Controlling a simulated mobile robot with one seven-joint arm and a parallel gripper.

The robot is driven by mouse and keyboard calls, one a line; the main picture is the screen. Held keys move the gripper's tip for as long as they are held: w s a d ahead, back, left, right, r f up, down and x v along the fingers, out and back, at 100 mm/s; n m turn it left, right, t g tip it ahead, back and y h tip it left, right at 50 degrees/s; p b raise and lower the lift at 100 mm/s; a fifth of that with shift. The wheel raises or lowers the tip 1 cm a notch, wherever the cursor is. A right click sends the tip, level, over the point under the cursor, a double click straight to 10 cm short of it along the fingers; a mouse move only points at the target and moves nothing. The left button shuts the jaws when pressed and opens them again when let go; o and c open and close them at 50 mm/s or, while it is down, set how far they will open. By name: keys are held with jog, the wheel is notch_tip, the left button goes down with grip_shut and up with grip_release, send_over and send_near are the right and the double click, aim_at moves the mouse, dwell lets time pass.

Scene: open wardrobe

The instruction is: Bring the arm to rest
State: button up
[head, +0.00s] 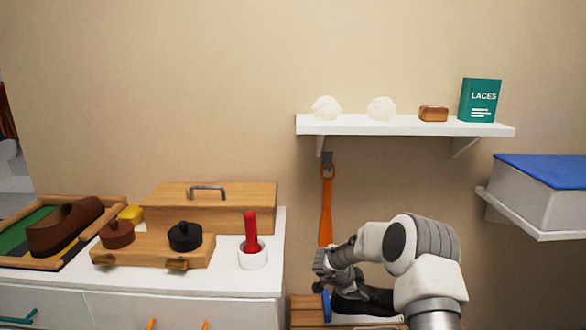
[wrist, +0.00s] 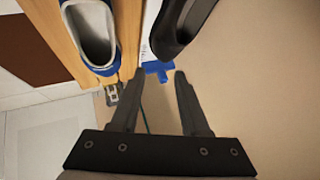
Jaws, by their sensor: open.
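My gripper (head: 321,272) is at the end of my bent arm in the lower right of the head view. It sits above a low wooden bench (head: 304,312), in front of the wall. In the wrist view my gripper (wrist: 160,76) shows two dark fingers spread apart with nothing held between them. A blue piece (wrist: 156,68) lies just beyond the fingertips. A black shoe (wrist: 178,28) is beyond the right finger. A blue and white shoe (wrist: 92,38) on wood is beyond the left finger.
A white cabinet (head: 273,285) at left carries a shoe tray, wooden boxes, round tins and a red-handled tool in a white cup. A white wall shelf (head: 400,125) is above my arm. An orange shoehorn (head: 326,210) hangs below it. A blue-lidded box (head: 540,185) is at right.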

jog(key=a+r+n+t+y, duration=0.2)
jog(key=a+r+n, duration=0.1)
jog(key=r, duration=0.6)
jog(key=a+r+n+t+y, duration=0.2)
jog(key=a+r+t, duration=0.15)
jog(key=r, duration=0.55)
jog(key=a+r+n+t+y, duration=0.2)
jog(key=a+r+n, duration=0.1)
jog(key=r, duration=0.6)
jog(key=s+a+r+n+g+y, duration=0.15)
jog(key=s+r+n, duration=0.25)
jog(key=s, duration=0.6)
jog(key=s+a+r+n+g+y, duration=0.1)
jog(key=s+a+r+n+y, duration=0.2)
jog(key=s, duration=0.7)
jog(key=s+d+f+n+g+h, duration=0.15)
jog(key=s+d, duration=0.25)
jog(key=s, duration=0.8)
jog(key=s+d+f+n+g+h, duration=0.1)
jog(key=s+d+f+g+h, duration=0.2)
jog(key=s, duration=0.8)
notch_tip(320, 180, up, 18)
jog(key=p, duration=1.8)
jog(key=shift+w+d+r+y+p, duration=0.2)
jog(key=shift+d+y+p, duration=0.1)
jog(key=shift+d, duration=0.1)
